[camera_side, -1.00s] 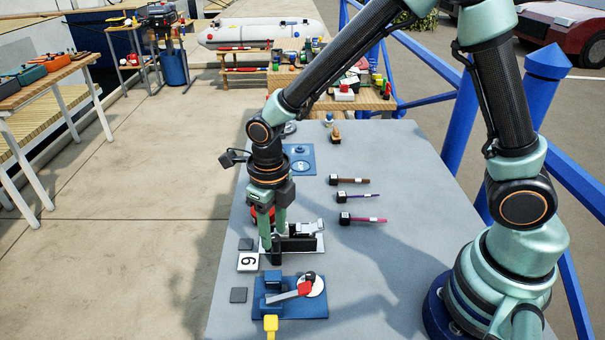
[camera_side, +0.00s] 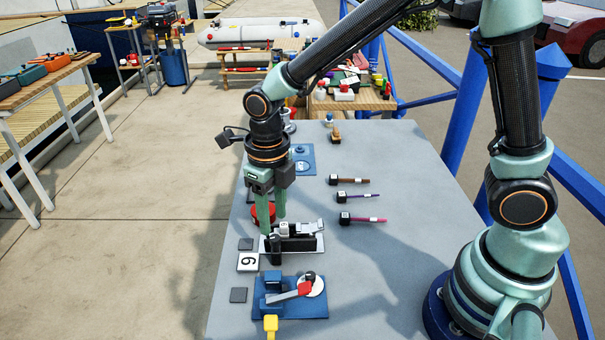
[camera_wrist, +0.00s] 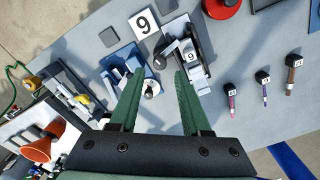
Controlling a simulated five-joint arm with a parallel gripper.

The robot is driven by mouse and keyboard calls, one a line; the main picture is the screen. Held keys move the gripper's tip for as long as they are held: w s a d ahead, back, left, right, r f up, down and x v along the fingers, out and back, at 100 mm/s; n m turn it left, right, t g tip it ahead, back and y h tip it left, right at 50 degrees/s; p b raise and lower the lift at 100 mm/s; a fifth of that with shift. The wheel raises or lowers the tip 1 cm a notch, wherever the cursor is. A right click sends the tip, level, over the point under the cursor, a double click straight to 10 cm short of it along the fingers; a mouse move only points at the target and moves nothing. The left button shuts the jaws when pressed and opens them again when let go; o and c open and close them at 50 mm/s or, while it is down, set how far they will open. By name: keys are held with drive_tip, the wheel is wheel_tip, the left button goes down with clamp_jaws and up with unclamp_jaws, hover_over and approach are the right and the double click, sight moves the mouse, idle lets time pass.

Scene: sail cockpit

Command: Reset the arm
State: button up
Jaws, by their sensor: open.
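My gripper (camera_side: 272,222) is open, with its two green fingers pointing down above the grey worktable (camera_side: 370,270). In the side view it is just behind a black-and-silver fixture (camera_side: 298,240) on a white plate. A red round object (camera_side: 262,212) is partly hidden behind the fingers. In the wrist view the two fingers (camera_wrist: 156,75) are spread, and nothing is held between them.
A blue base with a lever (camera_side: 312,310) sits in front, with a white number tile (camera_side: 248,262) and dark squares nearby. Three dark-headed sticks (camera_side: 362,220) lie to the right. A blue plate (camera_side: 306,165) is farther back.

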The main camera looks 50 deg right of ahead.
sight(275, 238)
drive_tip(key=m, duration=0.2)
drive_tip(key=r+m, duration=0.1)
drive_tip(key=m, duration=0.5)
drive_tip(key=r+m, duration=0.1)
drive_tip(key=m, duration=0.2)
drive_tip(key=shift+m, duration=0.3)
drive_tip(key=shift+f, duration=4.5)
